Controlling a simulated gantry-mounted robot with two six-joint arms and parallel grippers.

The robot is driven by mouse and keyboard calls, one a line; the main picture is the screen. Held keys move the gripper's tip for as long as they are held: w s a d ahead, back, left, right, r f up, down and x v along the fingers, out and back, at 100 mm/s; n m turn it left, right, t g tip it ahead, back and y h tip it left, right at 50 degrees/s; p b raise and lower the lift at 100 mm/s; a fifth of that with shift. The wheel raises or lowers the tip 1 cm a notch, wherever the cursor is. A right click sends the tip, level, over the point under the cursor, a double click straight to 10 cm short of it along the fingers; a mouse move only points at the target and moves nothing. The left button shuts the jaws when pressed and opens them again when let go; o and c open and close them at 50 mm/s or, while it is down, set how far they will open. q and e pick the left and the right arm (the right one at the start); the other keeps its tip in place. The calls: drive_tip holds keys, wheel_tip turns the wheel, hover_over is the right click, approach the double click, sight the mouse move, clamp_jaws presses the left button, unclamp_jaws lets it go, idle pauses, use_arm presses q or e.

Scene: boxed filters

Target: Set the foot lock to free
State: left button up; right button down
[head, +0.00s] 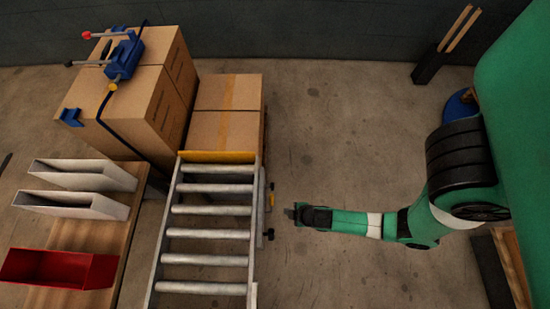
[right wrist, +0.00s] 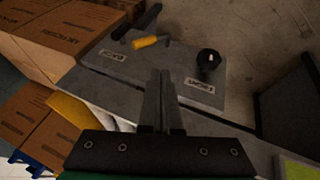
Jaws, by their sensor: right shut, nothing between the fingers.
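A grey plate (right wrist: 180,63) on the side of the roller conveyor (head: 250,265) carries two controls. The other is a black knob (right wrist: 208,62), also seen in the head view (head: 269,234). Which one is the foot lock I cannot tell. My right gripper (head: 290,212) is shut and empty, just right of the conveyor side, pointing at the plate between the controls. My left gripper is not in view.
Cardboard boxes (head: 226,125) stand beyond the conveyor, with a taller strapped stack (head: 150,110) and a blue strapping tool (head: 125,55) on it. A wooden bench (head: 110,240) holds white trays and a red bin (head: 60,268).

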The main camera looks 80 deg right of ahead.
drive_tip(key=b, duration=0.8)
approach(271, 202)
wheel_tip(271, 202, down, 4)
drive_tip(key=w+a, duration=0.1)
drive_tip(key=a, duration=0.1)
drive_tip(key=d, duration=0.1)
drive_tip(key=w+d, duration=0.1)
drive_tip(key=d+f+b, duration=0.1)
drive_tip(key=shift+w, duration=0.3)
drive_tip(key=shift+f, duration=0.1)
